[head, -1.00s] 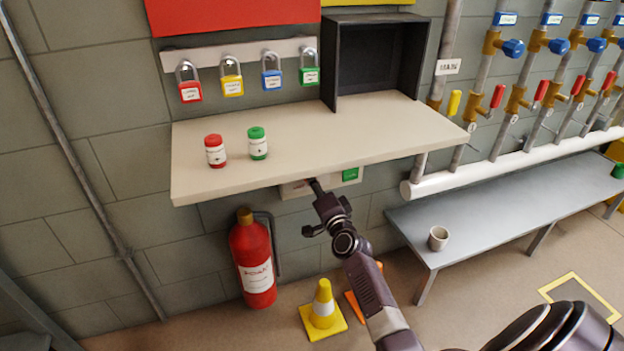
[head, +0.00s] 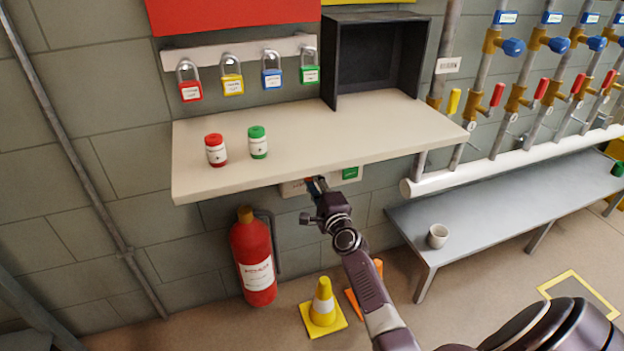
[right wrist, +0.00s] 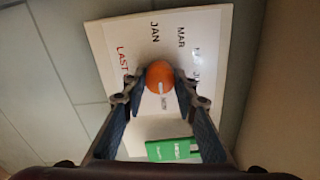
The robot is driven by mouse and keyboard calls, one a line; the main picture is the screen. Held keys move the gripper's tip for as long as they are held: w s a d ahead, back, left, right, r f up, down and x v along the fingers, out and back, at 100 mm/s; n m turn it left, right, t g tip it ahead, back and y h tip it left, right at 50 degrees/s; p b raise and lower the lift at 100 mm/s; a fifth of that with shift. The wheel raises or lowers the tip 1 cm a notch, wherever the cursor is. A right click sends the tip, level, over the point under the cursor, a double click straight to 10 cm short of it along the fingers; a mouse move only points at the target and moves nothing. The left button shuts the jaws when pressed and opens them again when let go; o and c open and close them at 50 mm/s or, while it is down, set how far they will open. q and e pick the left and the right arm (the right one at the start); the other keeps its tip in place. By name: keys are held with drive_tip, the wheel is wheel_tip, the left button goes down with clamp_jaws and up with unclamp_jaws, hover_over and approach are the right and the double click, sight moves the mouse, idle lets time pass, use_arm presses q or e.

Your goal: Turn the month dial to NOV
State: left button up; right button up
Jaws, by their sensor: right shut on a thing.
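The month dial's orange knob (right wrist: 160,76) sits on a white plate (right wrist: 110,60) in the right wrist view, with a pale strip across it pointing to the picture's bottom. JAN and MAR are readable above the knob, red LAST at the left; other labels are blurred or hidden. My right gripper (right wrist: 160,84) is shut on the knob, one finger on each side. In the head view my right gripper (head: 317,184) reaches the plate (head: 293,188) under the shelf's front edge; the knob is mostly hidden there. My left gripper is not in view.
The shelf (head: 225,182) overhangs the plate and holds a red bottle (head: 216,151) and a green-capped bottle (head: 257,143). Below stand a fire extinguisher (head: 253,260) and a yellow cone (head: 323,303). A bench (head: 480,215) with a cup (head: 437,236) is at the right.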

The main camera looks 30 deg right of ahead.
drive_tip(key=shift+f, duration=0.1)
drive_tip(key=o, duration=1.1)
drive_tip(key=shift+o, duration=0.2)
drive_tip(key=shift+s, duration=0.1)
drive_tip(key=v, duration=1.2)
